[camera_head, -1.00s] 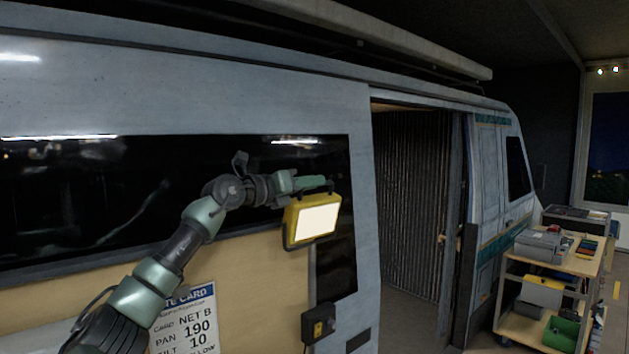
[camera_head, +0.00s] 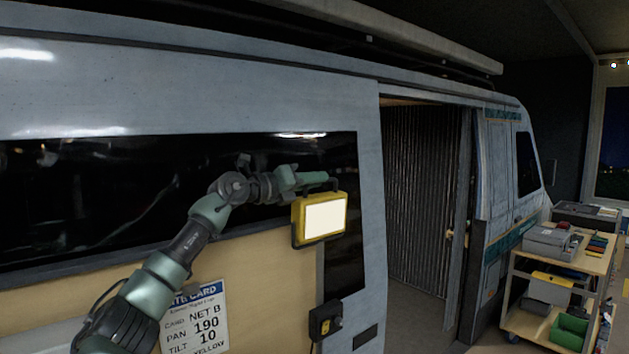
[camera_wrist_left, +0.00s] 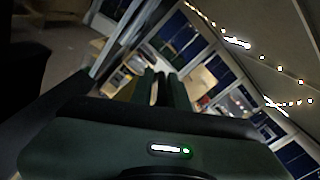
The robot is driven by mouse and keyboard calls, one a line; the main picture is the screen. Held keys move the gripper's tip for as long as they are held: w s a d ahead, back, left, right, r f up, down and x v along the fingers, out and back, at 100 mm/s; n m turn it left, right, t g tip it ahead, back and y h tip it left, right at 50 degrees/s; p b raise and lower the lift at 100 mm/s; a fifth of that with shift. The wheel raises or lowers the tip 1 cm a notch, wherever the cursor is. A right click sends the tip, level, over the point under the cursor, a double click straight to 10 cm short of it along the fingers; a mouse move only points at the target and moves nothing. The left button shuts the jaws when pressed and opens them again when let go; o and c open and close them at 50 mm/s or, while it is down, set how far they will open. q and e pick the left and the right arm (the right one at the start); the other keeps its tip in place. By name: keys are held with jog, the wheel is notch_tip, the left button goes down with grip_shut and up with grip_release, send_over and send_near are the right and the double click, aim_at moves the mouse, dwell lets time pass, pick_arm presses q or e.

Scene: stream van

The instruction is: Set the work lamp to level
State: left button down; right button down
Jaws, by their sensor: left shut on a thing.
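The work lamp (camera_head: 325,219) is a yellow-framed box with a lit white panel, in front of the van's side near the right end of the dark window. It hangs below a dark handle and sits nearly level, its right side slightly higher. My left gripper (camera_head: 318,182) reaches in from the left and is shut on the handle at the lamp's top. In the left wrist view its two dark fingers (camera_wrist_left: 165,90) point away, close together; the lamp cannot be made out clearly there. My right gripper is out of view.
A rate card (camera_head: 205,320) is on the tan panel below the arm. A small black and yellow box (camera_head: 324,321) is mounted below the lamp. The van's doorway (camera_head: 425,200) is open to the right. A cart (camera_head: 520,264) with cases and bins stands further right.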

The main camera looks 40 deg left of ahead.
pick_arm(q)
jog(key=shift+w+d+f, duration=0.1)
jog(key=shift+f, duration=0.35)
jog(key=c, duration=1.5)
grip_release()
jog(key=shift+w, duration=0.15)
jog(key=shift+r, duration=0.1)
jog(key=s+b, duration=0.5)
jog(key=s, duration=0.2)
jog(key=shift+s+a, duration=0.35)
jog(key=shift+a, duration=0.1)
